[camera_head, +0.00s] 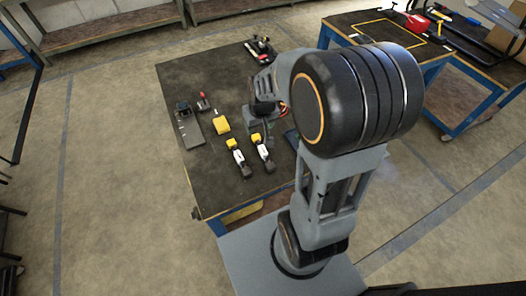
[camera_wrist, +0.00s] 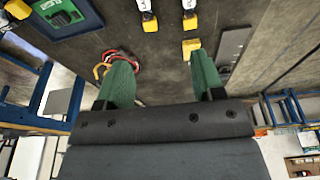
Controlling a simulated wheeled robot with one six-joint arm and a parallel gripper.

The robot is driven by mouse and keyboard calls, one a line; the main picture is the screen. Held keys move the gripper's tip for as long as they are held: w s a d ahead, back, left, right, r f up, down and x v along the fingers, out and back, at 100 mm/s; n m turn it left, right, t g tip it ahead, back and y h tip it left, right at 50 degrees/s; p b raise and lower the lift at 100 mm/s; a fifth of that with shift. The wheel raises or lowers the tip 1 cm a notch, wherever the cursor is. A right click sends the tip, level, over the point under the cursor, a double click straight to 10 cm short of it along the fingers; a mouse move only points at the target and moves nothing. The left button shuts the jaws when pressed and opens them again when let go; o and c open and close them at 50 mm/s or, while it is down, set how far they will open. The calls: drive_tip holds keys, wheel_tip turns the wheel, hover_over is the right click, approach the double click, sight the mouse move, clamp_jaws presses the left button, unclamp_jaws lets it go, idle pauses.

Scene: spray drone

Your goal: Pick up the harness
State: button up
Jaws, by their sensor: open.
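The harness (camera_wrist: 119,55) looks like a loose loop of red and yellow cable on the dark tabletop. In the wrist view it lies at the tip of my left finger, which hides part of it. In the head view a bit of its red and orange wire (camera_head: 283,108) shows beside my arm. My gripper (camera_wrist: 160,60) has two green fingers spread wide apart with nothing between them. In the head view my gripper (camera_head: 260,128) hangs over the middle of the table, partly hidden by my arm. The loop is off toward the left finger, not centred in the gap.
A green tray (camera_wrist: 62,14) shows in the wrist view. Another workbench (camera_head: 365,30) stands at the right.

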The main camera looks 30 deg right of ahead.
approach(263, 150)
drive_tip(key=f, duration=0.1)
drive_tip(key=w+f+g, duration=0.1)
drive_tip(key=f, duration=0.1)
drive_tip(key=shift+d+f, duration=0.1)
drive_tip(key=shift+f, duration=0.15)
drive_tip(key=shift+w+f, duration=0.25)
drive_tip(key=shift+f, duration=0.85)
drive_tip(key=shift+w+f, duration=0.25)
drive_tip(key=shift+f, duration=0.85)
drive_tip(key=shift+w+f, duration=0.2)
drive_tip(key=shift+f, duration=0.9)
drive_tip(key=shift+c, duration=0.4)
drive_tip(key=c, duration=0.9)
drive_tip(key=shift+c, duration=0.4)
drive_tip(key=shift+r, duration=0.1)
